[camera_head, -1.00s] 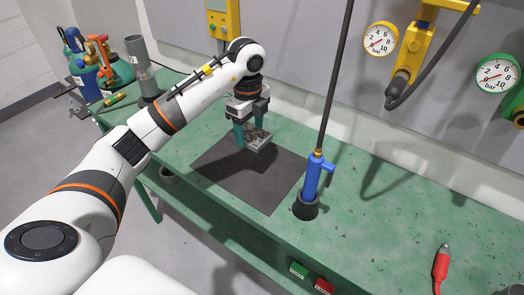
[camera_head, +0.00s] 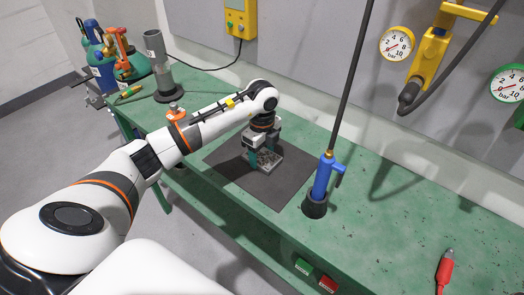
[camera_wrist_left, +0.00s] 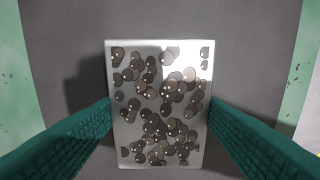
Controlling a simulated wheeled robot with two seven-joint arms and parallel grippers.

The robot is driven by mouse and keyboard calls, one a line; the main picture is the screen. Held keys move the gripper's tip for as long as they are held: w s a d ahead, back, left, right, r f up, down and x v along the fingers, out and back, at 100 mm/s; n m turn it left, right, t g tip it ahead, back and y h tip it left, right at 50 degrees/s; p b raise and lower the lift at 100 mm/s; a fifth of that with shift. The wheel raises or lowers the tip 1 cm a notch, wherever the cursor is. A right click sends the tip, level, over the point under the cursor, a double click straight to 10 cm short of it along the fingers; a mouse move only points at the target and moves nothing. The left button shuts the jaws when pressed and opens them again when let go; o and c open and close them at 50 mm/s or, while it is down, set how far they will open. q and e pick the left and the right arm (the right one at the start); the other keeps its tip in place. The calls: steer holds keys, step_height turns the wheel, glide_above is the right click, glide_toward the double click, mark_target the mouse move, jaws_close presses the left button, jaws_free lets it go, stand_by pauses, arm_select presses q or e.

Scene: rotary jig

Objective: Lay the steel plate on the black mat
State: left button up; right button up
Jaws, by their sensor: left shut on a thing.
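The steel plate (camera_head: 268,160) is a light metal rectangle covered in dark round spots. My left gripper (camera_head: 262,158) is shut on it, with a teal finger on each side. In the left wrist view the plate (camera_wrist_left: 160,105) lies flat between the two fingers, over the grey mat. The black mat (camera_head: 285,192) lies on the green bench, and the plate is over its back middle part. The plate is at or very close to the mat; whether it touches cannot be told. My right gripper is not in view.
A blue torch-like tool (camera_head: 323,180) stands in a dark holder right beside the mat's right corner, its hose rising upward. A grey cylinder on a base (camera_head: 160,65) stands at the bench's far left. A red tool (camera_head: 444,270) lies at right. The bench between is clear.

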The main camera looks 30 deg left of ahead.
mark_target(262, 156)
arm_select(q)
steer(key=o, duration=1.4)
steer(key=shift+o, duration=0.2)
steer(key=shift+r, duration=0.45)
step_height(262, 156, up, 11)
steer(key=b, duration=0.1)
steer(key=shift+r+b, duration=0.15)
steer(key=shift+b, duration=0.2)
